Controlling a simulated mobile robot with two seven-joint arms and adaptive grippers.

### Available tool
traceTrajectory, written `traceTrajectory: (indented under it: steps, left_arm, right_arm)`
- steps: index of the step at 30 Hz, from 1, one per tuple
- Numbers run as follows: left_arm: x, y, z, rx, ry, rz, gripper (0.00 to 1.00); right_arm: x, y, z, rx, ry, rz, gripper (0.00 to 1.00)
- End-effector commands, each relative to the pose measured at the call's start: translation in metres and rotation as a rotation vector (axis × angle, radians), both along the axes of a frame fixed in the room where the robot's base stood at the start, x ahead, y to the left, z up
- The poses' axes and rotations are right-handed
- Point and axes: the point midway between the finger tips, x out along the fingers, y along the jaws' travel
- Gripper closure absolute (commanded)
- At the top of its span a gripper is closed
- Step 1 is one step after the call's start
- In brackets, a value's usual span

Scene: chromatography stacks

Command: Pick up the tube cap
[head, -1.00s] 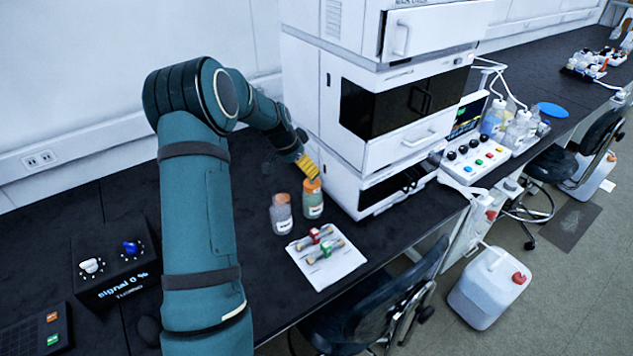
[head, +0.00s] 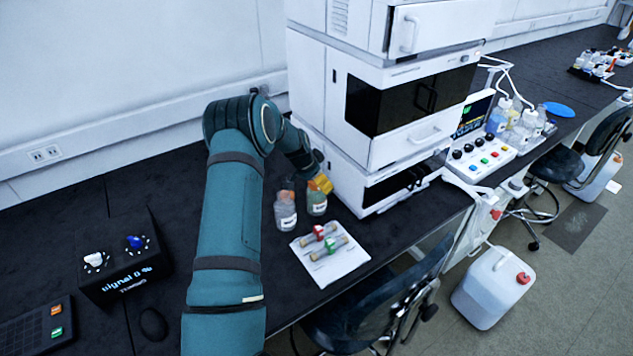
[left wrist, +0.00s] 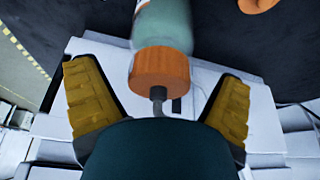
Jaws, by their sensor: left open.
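A bottle with greenish contents (head: 317,205) stands on the black bench beside the white instrument stack. Its orange cap (left wrist: 160,69) lies between the yellow finger pads of my left gripper (left wrist: 157,95) in the left wrist view, with clear gaps on both sides. A dark bent piece (left wrist: 158,97) shows at the cap's end; I cannot tell whether it belongs to the cap. In the head view my left gripper (head: 320,184) is at the bottle's top and partly hides the cap. It is open and empty. My right gripper is out of view.
A clear bottle (head: 285,212) stands close on the left. A white mat (head: 330,272) in front bears two tube-like pieces with a red and a green part. The instrument stack (head: 345,150) stands close on the right. A dial box (head: 120,262) is at left.

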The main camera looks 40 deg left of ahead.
Motion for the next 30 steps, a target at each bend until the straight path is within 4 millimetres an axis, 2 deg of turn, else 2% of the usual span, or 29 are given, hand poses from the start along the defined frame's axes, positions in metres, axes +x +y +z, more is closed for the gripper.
traceTrajectory:
  steps: [5,6,8,9,12,23,30]
  left_arm:
    - [0.0,0.0,0.0,0.0,0.0,0.0,0.06]
    - [0.0,0.0,0.0,0.0,0.0,0.0,0.11]
    - [0.0,0.0,0.0,0.0,0.0,0.0,0.32]
    - [0.0,0.0,0.0,0.0,0.0,0.0,0.46]
    - [0.0,0.0,0.0,0.0,0.0,0.0,0.81]
    - [0.0,0.0,0.006,0.001,-0.001,-0.001,0.81]
    - [0.0,0.001,0.047,0.002,-0.002,0.0,0.81]
  right_arm:
    - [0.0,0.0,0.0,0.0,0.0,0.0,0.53]
    - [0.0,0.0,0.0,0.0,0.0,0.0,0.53]
    - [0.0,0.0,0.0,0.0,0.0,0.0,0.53]
    - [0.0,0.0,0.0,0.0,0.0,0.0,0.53]
    - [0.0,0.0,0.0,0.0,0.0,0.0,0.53]
    - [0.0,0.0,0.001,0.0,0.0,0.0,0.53]
    - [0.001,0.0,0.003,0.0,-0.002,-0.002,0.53]
